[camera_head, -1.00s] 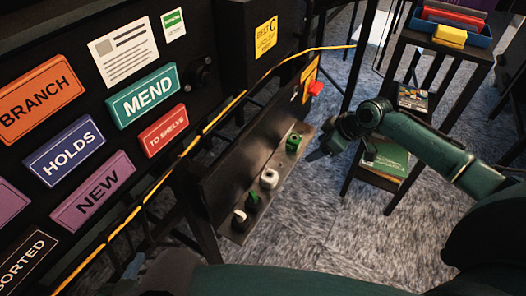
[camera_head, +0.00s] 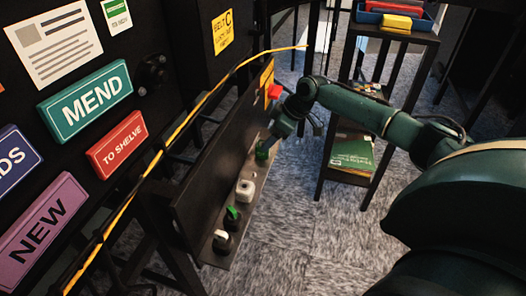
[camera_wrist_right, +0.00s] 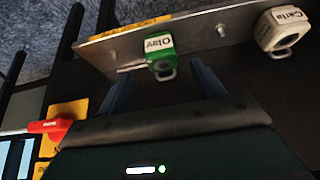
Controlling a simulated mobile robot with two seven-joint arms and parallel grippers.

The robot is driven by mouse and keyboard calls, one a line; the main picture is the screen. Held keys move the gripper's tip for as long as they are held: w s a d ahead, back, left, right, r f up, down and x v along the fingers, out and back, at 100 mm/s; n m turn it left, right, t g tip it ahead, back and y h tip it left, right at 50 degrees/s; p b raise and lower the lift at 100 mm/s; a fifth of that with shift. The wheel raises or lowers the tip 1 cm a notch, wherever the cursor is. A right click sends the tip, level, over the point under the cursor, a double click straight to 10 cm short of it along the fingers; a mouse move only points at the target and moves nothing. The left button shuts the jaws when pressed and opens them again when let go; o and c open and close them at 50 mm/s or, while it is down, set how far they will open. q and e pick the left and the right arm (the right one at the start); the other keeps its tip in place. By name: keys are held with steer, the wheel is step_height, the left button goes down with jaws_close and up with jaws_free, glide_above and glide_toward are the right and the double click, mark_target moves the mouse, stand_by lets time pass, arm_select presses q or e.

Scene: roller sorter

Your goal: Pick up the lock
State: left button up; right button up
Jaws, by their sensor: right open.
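A green lock (camera_head: 262,151) stands on the narrow metal ledge (camera_head: 241,236) of the black panel. In the right wrist view the green lock (camera_wrist_right: 160,52) carries a white label reading "Olav" and its shackle shows. A white lock (camera_head: 245,190) sits nearer on the same ledge; in the wrist view its label (camera_wrist_right: 284,30) reads "Carla". My right gripper (camera_head: 270,141) is at the green lock. In the wrist view its two fingers (camera_wrist_right: 163,84) are apart and point toward the green lock, with nothing clearly held between them. My left gripper is not in view.
A dark shelf with a green book (camera_head: 352,151) stands behind.

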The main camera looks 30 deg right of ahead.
mark_target(259, 154)
steer(key=b+x, duration=0.1)
steer(key=x, duration=0.3)
steer(key=shift+s+a, duration=0.15)
steer(key=shift+a+f, duration=0.1)
steer(key=shift+f, duration=0.2)
steer(key=shift+w+a+f, duration=0.1)
steer(key=shift+w+f, duration=0.1)
steer(key=shift+w, duration=0.1)
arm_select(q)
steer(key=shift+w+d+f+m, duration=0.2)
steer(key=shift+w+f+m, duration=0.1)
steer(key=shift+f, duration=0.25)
arm_select(e)
steer(key=shift+c, duration=0.2)
steer(key=c, duration=0.6)
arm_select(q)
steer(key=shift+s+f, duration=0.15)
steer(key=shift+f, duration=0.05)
arm_select(e)
steer(key=c, duration=0.5)
steer(key=shift+r, duration=0.1)
